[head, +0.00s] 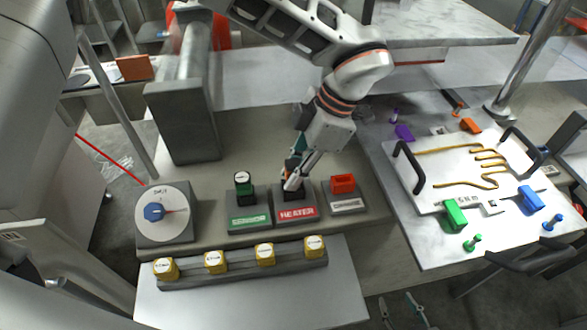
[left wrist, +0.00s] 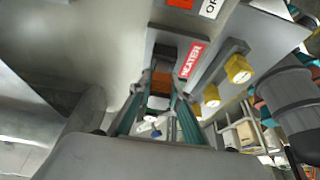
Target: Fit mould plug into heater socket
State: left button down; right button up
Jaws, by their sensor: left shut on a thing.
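The heater socket is the dark-topped grey block (head: 313,198) with a red HEATER label (head: 297,212), in the middle of the row on the bench. In the left wrist view its label (left wrist: 192,60) is beside the dark socket. My left gripper (head: 293,180) comes down at this socket, pointing steeply downward. It is shut on an orange-brown plug (left wrist: 160,83), between the teal fingers in the left wrist view. The plug appears at or just before the socket; I cannot tell whether it is inside. In the head view the fingers mostly hide it. My right gripper (head: 400,311) is open and empty at the bottom edge.
A green-labelled block (head: 249,220) and a red-topped block (head: 343,184) flank the heater closely. A dial box (head: 163,214) stands left. Several yellow knobs (head: 265,254) line the front. A white mould plate (head: 420,198) with gold hand outline and handles lies right.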

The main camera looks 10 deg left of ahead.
pick_arm(q)
jog(key=shift+f, duration=0.4)
jog(key=c, duration=1.8)
grip_release()
jog(key=v, duration=1.2)
